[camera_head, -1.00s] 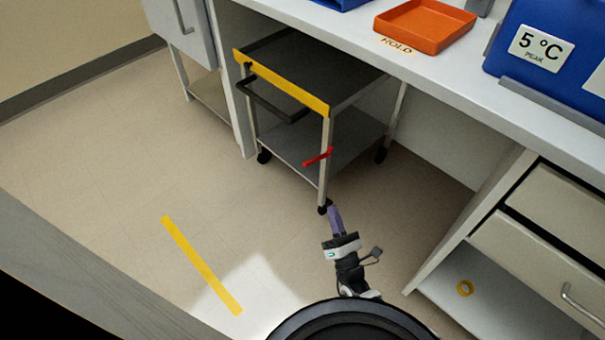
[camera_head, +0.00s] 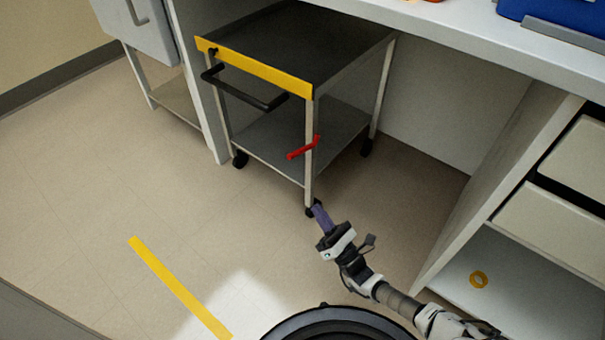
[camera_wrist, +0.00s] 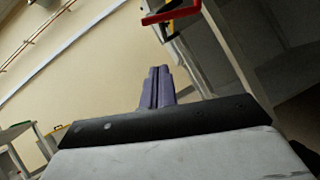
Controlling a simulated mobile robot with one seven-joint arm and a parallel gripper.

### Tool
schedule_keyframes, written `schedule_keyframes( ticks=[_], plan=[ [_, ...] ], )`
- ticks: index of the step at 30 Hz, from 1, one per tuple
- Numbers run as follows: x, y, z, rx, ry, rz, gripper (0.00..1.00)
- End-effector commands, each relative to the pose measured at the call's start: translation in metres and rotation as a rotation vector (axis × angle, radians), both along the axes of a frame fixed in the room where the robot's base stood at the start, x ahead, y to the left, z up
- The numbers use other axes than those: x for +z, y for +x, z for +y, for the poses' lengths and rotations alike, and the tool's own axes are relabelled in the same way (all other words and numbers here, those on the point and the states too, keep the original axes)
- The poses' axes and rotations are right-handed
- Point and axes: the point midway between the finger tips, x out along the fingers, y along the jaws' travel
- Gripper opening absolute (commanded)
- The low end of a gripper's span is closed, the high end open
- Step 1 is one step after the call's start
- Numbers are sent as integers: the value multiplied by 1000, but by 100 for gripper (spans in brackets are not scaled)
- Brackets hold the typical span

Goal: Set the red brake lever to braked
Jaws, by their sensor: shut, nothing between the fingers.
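The red brake lever (camera_head: 303,148) is on the near front leg of a grey two-shelf cart (camera_head: 268,156), a little above the lower shelf. It slants, with its left end lower than its right end. In the wrist view the red lever (camera_wrist: 170,13) shows at the top, above and beyond the fingertips. My gripper (camera_head: 317,210) is shut and empty, with purple fingers, low in front of the cart's near caster and below the lever. In the wrist view my gripper (camera_wrist: 158,75) also shows its fingers together, apart from the lever.
The cart has a yellow front edge (camera_head: 255,73) and a black handle (camera_head: 243,95) jutting out. It stands under a white bench (camera_head: 450,25). A drawer cabinet (camera_head: 560,200) stands on the right. A yellow floor strip (camera_head: 180,288) lies on open floor at the left.

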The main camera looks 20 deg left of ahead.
Motion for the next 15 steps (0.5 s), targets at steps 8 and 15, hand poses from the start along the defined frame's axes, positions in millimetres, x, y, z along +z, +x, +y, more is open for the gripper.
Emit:
schedule_keyframes(
  ticks=[8, 15],
  plan=[
    [18, 14, 25, 2, 4, -1, 0],
    [45, 38, 63, 2, 5, 0, 0]
  ],
)
